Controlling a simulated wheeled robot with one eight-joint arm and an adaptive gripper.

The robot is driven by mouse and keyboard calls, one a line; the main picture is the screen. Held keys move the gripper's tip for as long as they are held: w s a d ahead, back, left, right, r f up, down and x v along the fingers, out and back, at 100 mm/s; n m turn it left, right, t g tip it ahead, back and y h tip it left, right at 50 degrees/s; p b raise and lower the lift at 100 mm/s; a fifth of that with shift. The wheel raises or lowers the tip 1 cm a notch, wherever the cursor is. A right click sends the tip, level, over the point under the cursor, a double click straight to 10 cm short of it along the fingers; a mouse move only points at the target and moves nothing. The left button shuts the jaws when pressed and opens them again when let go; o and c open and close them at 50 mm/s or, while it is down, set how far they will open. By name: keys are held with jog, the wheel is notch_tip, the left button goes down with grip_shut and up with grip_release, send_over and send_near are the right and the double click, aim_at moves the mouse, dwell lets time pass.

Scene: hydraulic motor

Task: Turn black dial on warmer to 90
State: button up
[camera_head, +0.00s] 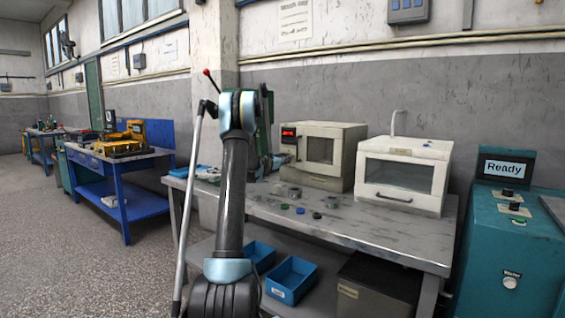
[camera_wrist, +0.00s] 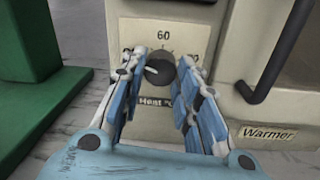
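The warmer (camera_head: 338,133) is the cream box with a window and a red-lit display at the left of the bench's back. Its black dial (camera_wrist: 164,75) shows in the wrist view on a light panel, with "60" above and "Heat" below. The dial's white pointer points left and slightly up. Other numbers at the sides are partly hidden by the fingers. My gripper (camera_wrist: 164,62) has its blue-padded fingers on either side of the dial. I cannot tell whether both fingers press on it. In the head view the gripper and dial are hidden or too small to make out.
A green machine part (camera_wrist: 30,50) stands close left of the warmer. The warmer's door handle (camera_wrist: 268,60) is close to the right finger. Small parts (camera_head: 300,210) lie on the bench, and a second white oven (camera_head: 405,170) stands to the right.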

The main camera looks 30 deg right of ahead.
jog(key=shift+m, duration=0.3)
jog(key=m, duration=1.4)
jog(key=m+g+h, duration=0.1)
jog(key=m, duration=1.3)
jog(key=shift+f+g, duration=0.15)
jog(key=shift+g, duration=0.15)
jog(key=shift+m, duration=0.4)
